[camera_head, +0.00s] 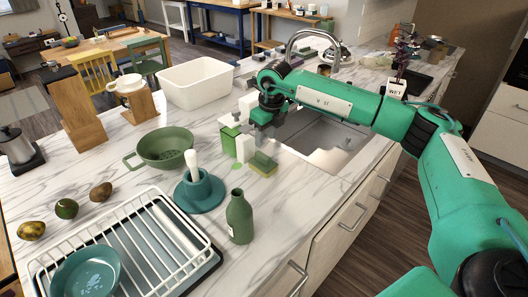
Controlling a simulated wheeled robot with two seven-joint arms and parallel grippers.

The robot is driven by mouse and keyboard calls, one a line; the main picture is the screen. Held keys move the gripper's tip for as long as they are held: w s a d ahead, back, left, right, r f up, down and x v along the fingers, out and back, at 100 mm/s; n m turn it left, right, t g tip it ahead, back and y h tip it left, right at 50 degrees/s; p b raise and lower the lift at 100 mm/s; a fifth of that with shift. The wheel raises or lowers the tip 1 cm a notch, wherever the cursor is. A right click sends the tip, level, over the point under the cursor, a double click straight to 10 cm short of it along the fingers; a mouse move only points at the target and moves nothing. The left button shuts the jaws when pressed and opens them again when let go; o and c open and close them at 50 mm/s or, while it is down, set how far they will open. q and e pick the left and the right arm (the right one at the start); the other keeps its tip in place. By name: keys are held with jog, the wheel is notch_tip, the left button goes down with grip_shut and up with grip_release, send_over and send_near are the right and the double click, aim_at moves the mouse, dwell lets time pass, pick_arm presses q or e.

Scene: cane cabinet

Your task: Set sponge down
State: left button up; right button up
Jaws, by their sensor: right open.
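A sponge (263,164), green with a yellowish side, rests on the marble counter (290,190) beside the front left corner of the sink. My right arm reaches in from the right, across the sink. My right gripper (257,124) is open, a little above and behind the sponge, and apart from it as far as I can see. Its fingers are small and dark here, and their exact gap is hard to make out. My left gripper is not in view.
Green-and-white containers (229,140) stand just left of the sponge. A green bottle (240,218), a teal dish with a white-handled brush (200,190), a green colander (165,148) and a white dish rack (125,245) are nearby. The sink (325,135) opens to the right.

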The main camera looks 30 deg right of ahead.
jog(key=r, duration=0.4)
jog(key=shift+s+d+r+b, duration=0.2)
jog(key=shift+s+b, duration=0.1)
jog(key=shift+b, duration=0.1)
